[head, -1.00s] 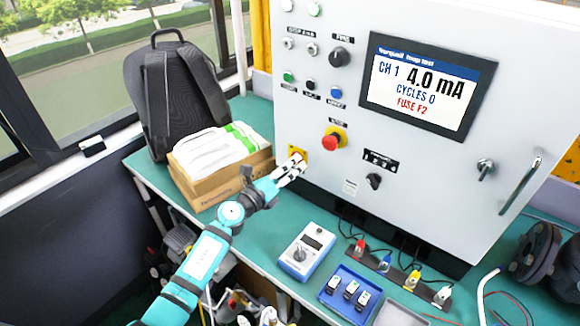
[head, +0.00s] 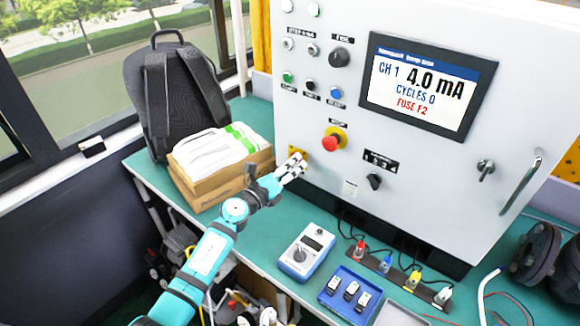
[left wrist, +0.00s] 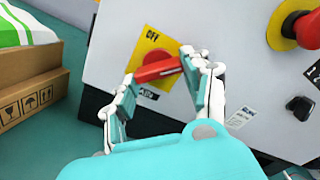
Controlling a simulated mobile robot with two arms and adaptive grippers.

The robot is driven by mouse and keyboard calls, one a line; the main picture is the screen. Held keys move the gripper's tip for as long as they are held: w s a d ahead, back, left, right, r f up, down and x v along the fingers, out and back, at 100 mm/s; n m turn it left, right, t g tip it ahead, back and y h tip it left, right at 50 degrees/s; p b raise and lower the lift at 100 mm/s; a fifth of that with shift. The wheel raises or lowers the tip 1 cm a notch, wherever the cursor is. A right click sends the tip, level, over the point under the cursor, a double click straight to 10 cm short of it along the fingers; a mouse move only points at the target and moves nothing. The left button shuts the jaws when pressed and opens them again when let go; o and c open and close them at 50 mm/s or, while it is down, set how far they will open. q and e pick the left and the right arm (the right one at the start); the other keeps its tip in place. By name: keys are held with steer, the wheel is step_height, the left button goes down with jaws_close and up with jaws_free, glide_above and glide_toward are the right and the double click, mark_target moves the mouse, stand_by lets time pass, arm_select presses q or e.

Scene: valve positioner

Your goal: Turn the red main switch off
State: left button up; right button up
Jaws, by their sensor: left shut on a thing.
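The red main switch (left wrist: 157,70) sits on a yellow plate (left wrist: 148,52) low on the left of the cabinet front. Its bar-shaped handle lies nearly level, slightly higher at the right end. The word OFF is on the plate above it. My left gripper (left wrist: 163,82) is shut on the handle, with one finger at each end. In the head view, my left gripper (head: 291,168) reaches the cabinet face and its fingers mostly hide the switch. My right gripper is not in view.
A red mushroom button (head: 331,143) sits up and right of the switch, with a black knob (head: 374,181) beyond it. A cardboard box (head: 215,185) stands close left of my gripper. A blue meter (head: 306,252) and blue tray (head: 349,290) lie on the bench (head: 265,235) below.

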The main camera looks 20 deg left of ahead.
arm_select(q)
steer(key=shift+r+n+p, duration=0.2)
steer(key=shift+n+p, duration=1.8)
steer(key=shift+n, duration=2.5)
steer(key=shift+r+n+p, duration=0.15)
steer(key=shift+n+p, duration=1.85)
steer(key=shift+n, duration=2.5)
steer(key=o, duration=1.2)
steer(key=shift+c, duration=0.2)
steer(key=v, duration=1.2)
